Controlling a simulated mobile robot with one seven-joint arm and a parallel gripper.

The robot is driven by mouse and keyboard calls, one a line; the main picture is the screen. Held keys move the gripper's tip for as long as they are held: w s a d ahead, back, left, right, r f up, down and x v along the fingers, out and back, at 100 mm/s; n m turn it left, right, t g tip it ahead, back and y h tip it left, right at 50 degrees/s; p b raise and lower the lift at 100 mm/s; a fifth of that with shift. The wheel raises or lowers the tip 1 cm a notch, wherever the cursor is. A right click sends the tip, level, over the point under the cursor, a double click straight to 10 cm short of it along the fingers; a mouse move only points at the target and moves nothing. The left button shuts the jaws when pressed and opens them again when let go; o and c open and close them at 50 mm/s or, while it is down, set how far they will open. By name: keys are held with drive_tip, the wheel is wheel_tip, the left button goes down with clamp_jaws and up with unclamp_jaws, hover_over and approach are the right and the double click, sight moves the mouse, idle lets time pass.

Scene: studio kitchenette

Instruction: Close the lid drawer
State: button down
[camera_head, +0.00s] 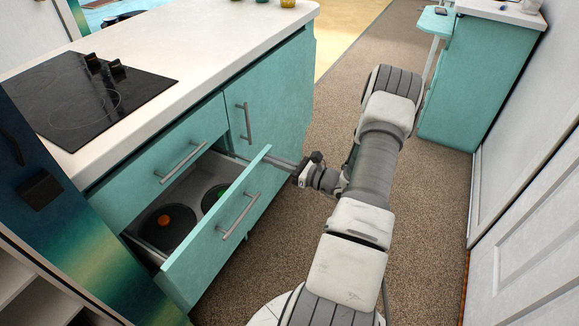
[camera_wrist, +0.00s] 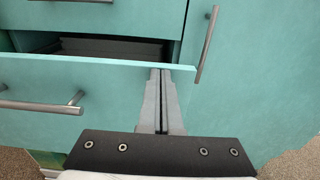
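The lid drawer (camera_head: 205,262) is the lower teal drawer under the cooktop, and it stands pulled out. A dark round lid with an orange knob (camera_head: 165,219) and a partly hidden green-edged lid (camera_head: 213,197) lie inside. In the wrist view the top edge of the drawer front (camera_wrist: 110,88) crosses the middle, with the dark opening behind it. My gripper (camera_head: 270,161) is at the right end of the drawer front. In the wrist view its fingers (camera_wrist: 161,73) are together, with nothing visible between them, and overlap the front's top right corner. Whether they touch it I cannot tell.
A shut drawer (camera_head: 178,152) is above the open one, and a cabinet door with a vertical handle (camera_head: 246,122) is to its right. The black cooktop (camera_head: 85,98) lies on the white counter. Carpet (camera_head: 310,235) is clear around my arm; a white door (camera_head: 535,225) bounds the right.

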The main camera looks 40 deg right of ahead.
drive_tip(key=b+x, duration=0.1)
drive_tip(key=x, duration=1.5)
drive_tip(key=shift+w+a, duration=0.15)
drive_tip(key=shift+w, duration=0.1)
drive_tip(key=shift+w+r, duration=0.1)
drive_tip(key=shift+r, duration=0.2)
